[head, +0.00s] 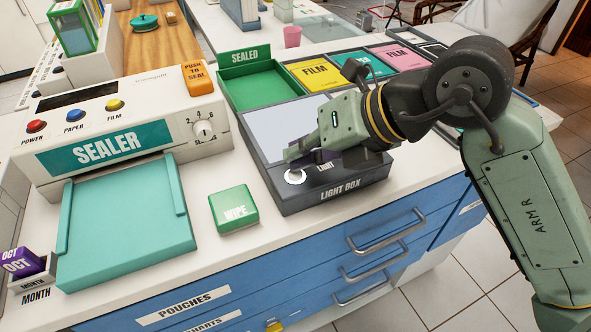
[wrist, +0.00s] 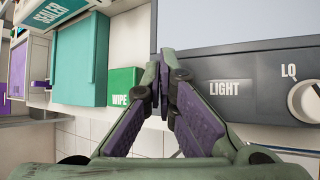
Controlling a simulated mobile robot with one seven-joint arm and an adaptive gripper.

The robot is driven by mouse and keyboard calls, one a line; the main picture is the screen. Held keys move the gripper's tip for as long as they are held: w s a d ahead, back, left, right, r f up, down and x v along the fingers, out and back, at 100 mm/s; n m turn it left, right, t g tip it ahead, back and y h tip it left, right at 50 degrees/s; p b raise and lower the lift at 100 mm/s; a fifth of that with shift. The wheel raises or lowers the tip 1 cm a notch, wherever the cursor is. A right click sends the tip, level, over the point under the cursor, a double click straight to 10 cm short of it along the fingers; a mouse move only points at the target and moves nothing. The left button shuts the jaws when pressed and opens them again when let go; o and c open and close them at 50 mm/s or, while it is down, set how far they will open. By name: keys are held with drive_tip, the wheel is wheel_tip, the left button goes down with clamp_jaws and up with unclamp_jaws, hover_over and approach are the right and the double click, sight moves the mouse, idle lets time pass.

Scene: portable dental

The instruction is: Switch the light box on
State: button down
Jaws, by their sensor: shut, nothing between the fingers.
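The light box (head: 372,186) is a dark grey case with a pale grey panel (head: 277,128) and the words LIGHT BOX on its front. A round white knob (head: 295,177) sits at the front left of its top. In the wrist view a white knob (wrist: 306,101) shows at the right edge, partly cut off, beside the LIGHT label (wrist: 224,88). My gripper (head: 291,153) is over the light box, close behind the knob in the head view. Its purple-padded fingers (wrist: 162,78) are shut and empty. I cannot tell whether they touch the box.
A green WIPE block (head: 234,210) stands left of the light box. The sealer (head: 110,150) with its teal tray (head: 125,225) is further left. A green SEALED tray (head: 262,85) and film trays (head: 318,74) lie behind. The counter's front edge has blue drawers (head: 300,262) below.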

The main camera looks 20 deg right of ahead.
drive_tip(key=shift+r, duration=0.35)
wheel_tip(320, 180, up, 6)
drive_tip(key=shift+f+p, duration=0.15)
drive_tip(key=shift+p, duration=1.05)
drive_tip(key=c, duration=2.3)
unclamp_jaws()
